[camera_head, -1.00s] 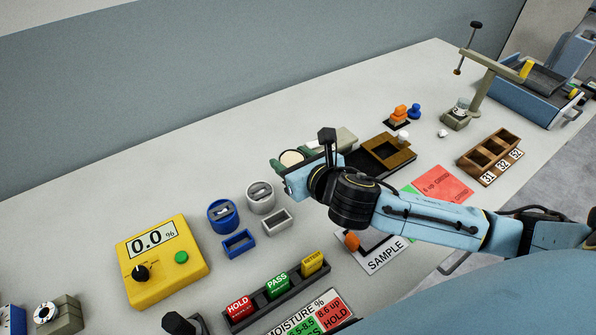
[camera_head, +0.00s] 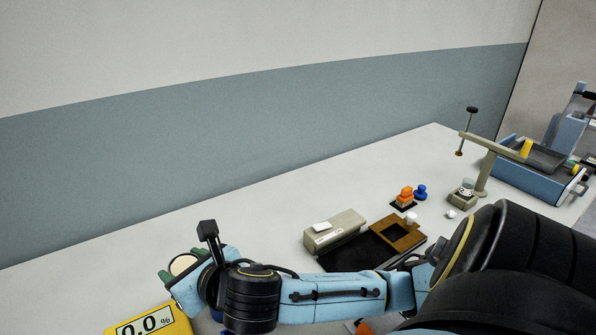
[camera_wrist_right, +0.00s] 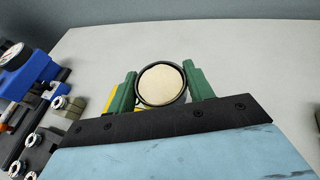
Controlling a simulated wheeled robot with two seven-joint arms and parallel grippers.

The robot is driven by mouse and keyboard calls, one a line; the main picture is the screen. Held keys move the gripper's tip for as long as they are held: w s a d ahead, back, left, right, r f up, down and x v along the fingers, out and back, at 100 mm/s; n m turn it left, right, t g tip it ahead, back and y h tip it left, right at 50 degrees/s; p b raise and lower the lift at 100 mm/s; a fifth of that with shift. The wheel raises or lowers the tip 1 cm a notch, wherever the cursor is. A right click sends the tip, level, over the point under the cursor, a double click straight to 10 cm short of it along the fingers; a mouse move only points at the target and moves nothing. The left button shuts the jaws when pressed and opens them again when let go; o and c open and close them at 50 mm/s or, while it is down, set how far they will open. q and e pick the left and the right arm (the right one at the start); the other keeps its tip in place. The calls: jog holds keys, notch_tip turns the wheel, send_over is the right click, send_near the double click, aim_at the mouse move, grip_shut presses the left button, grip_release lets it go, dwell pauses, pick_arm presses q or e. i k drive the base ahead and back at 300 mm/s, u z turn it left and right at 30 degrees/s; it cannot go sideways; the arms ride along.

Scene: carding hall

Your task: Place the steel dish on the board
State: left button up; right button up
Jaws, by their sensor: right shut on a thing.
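My right gripper (camera_head: 184,272) is above the left part of the table in the head view. It is shut on a round dish (camera_head: 182,264) with a dark rim and a pale cream inside; I take it for the steel dish. In the right wrist view, the dish (camera_wrist_right: 161,84) sits between the green fingers of the gripper (camera_wrist_right: 160,78), its cream face toward the camera. A brown board (camera_head: 417,239) with a square opening lies to the right, beyond my arm; I cannot tell whether it is the task's board. My left gripper is out of view.
A yellow meter (camera_head: 155,322) is just below the gripper in the head view. A beige-grey box (camera_head: 335,231) and black tray stand right of it. The table behind the gripper is clear.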

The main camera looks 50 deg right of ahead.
aim_at(355, 260)
jog(key=u, duration=1.2)
jog(key=k, duration=1.1)
jog(key=z, duration=1.9)
jog(key=i, duration=0.5)
